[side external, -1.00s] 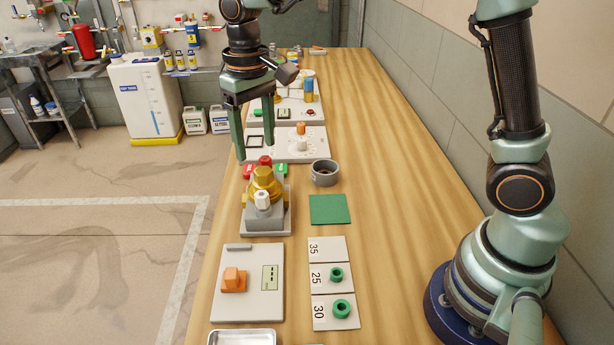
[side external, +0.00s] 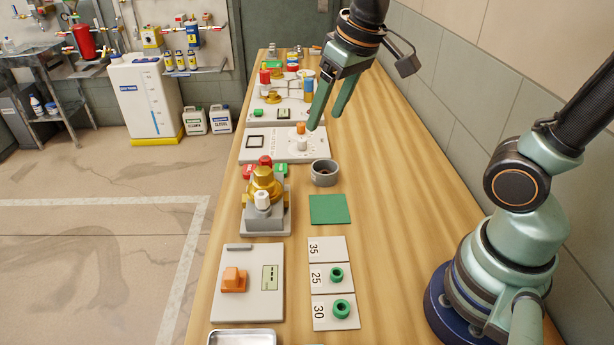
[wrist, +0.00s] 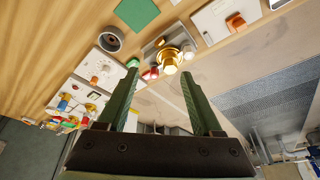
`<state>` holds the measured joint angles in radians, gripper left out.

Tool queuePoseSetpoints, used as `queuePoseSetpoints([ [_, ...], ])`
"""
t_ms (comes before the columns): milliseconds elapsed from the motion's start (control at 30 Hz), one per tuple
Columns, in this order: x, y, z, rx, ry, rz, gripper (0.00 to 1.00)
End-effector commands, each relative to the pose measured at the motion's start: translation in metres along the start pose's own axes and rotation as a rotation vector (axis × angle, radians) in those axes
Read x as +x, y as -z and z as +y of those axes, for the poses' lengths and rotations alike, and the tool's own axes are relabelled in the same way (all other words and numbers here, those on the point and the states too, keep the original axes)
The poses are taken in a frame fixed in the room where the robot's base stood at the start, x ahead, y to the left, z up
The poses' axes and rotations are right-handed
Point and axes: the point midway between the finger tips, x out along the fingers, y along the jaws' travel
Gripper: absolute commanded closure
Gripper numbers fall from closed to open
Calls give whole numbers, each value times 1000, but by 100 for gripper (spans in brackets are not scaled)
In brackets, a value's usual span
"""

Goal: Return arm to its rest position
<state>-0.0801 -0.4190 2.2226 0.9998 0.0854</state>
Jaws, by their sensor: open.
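My gripper (side external: 328,103) is in the upper middle of the side external view, above the bench near its far half. Its two green fingers are apart and nothing is between them. In the wrist view the fingers (wrist: 160,95) also stand apart and empty, with the bench and floor behind them. My gripper is clear of the gold valve (side external: 264,186), which stands on a grey block at the bench's left edge.
The wooden bench (side external: 400,230) is bare along its right side. A grey ring (side external: 324,172), a green square (side external: 330,209), a numbered board (side external: 333,255) with two green nuts, and a panel with an orange knob (side external: 234,279) lie in front. A grey wall (side external: 440,80) runs along the right.

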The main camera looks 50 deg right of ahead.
Motion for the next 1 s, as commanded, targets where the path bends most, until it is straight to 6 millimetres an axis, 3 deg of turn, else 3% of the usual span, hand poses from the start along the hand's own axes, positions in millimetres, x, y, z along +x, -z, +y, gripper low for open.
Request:
queuePoseSetpoints([
  [133, -6, -24, 16, -3, -11, 86, 33],
  [333, -5, -40, 25, -10, -24, 146, 33],
  [1000, -4, -43, 27, -11, -26, 155, 33],
])
